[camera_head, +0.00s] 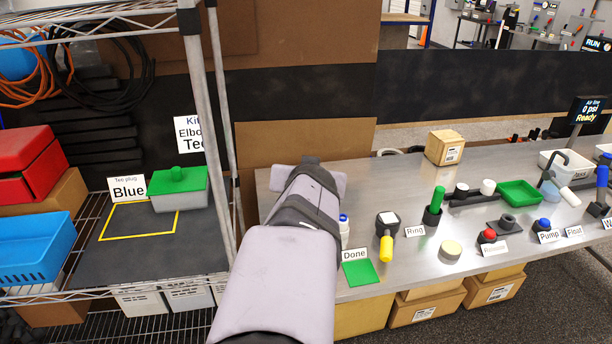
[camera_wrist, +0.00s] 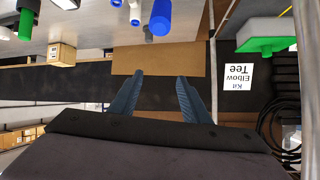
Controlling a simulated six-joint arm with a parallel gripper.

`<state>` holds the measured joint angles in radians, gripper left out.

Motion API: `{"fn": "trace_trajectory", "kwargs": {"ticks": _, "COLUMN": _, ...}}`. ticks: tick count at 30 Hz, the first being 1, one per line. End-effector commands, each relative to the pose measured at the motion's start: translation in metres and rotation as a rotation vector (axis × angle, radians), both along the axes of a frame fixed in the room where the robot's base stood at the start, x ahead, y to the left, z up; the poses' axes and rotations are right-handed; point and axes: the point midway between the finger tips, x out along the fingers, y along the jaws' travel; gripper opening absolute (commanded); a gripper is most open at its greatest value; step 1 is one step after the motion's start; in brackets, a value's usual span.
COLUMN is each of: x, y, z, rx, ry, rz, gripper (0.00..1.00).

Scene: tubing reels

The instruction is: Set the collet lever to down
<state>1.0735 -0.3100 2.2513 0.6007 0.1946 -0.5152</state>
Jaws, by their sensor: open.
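Several lever-like controls stand on the metal bench; no readable label says which is the collet lever. One has a black base and a yellow handle (camera_head: 386,249) tilted down toward the front edge. Another has a green handle (camera_head: 437,200) standing nearly upright; a green handle also shows at the upper left of the wrist view (camera_wrist: 26,18). In the head view my arm hides the fingers.
Red (camera_head: 488,235) and blue (camera_head: 544,224) knobs, a green tray (camera_head: 519,192) and a cardboard box (camera_head: 445,147) are on the bench. A wire shelf (camera_head: 222,130) rises at left. A green pad (camera_head: 360,273) is bare.

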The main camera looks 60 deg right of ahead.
Motion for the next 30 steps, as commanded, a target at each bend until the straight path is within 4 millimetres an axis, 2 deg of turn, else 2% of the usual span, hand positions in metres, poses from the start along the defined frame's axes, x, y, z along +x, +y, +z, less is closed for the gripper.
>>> {"fn": "trace_trajectory", "kwargs": {"ticks": 7, "x": 0.0, "y": 0.0, "z": 0.0, "rx": 0.0, "ry": 0.0, "rz": 0.0, "gripper": 0.43}}
{"fn": "trace_trajectory", "kwargs": {"ticks": 8, "x": 0.0, "y": 0.0, "z": 0.0, "rx": 0.0, "ry": 0.0, "rz": 0.0, "gripper": 0.41}}
{"fn": "trace_trajectory", "kwargs": {"ticks": 13, "x": 0.003, "y": 0.002, "z": 0.007, "rx": 0.0, "ry": 0.0, "rz": 0.008, "gripper": 0.0}}
{"fn": "trace_trajectory", "kwargs": {"ticks": 17, "x": 0.014, "y": 0.004, "z": -0.001, "rx": 0.048, "ry": 0.027, "rz": 0.032, "gripper": 0.0}}
{"fn": "trace_trajectory", "kwargs": {"ticks": 19, "x": 0.022, "y": 0.006, "z": -0.015, "rx": 0.093, "ry": 0.053, "rz": 0.049, "gripper": 0.0}}
{"fn": "trace_trajectory", "kwargs": {"ticks": 21, "x": 0.034, "y": 0.001, "z": -0.018, "rx": 0.118, "ry": 0.07, "rz": 0.065, "gripper": 0.0}}
{"fn": "trace_trajectory", "kwargs": {"ticks": 23, "x": 0.049, "y": -0.009, "z": -0.013, "rx": 0.121, "ry": 0.081, "rz": 0.084, "gripper": 0.0}}
{"fn": "trace_trajectory", "kwargs": {"ticks": 27, "x": 0.093, "y": -0.038, "z": 0.011, "rx": 0.082, "ry": 0.139, "rz": 0.176, "gripper": 0.0}}
{"fn": "trace_trajectory", "kwargs": {"ticks": 30, "x": 0.118, "y": -0.048, "z": 0.022, "rx": 0.078, "ry": 0.211, "rz": 0.269, "gripper": 0.0}}
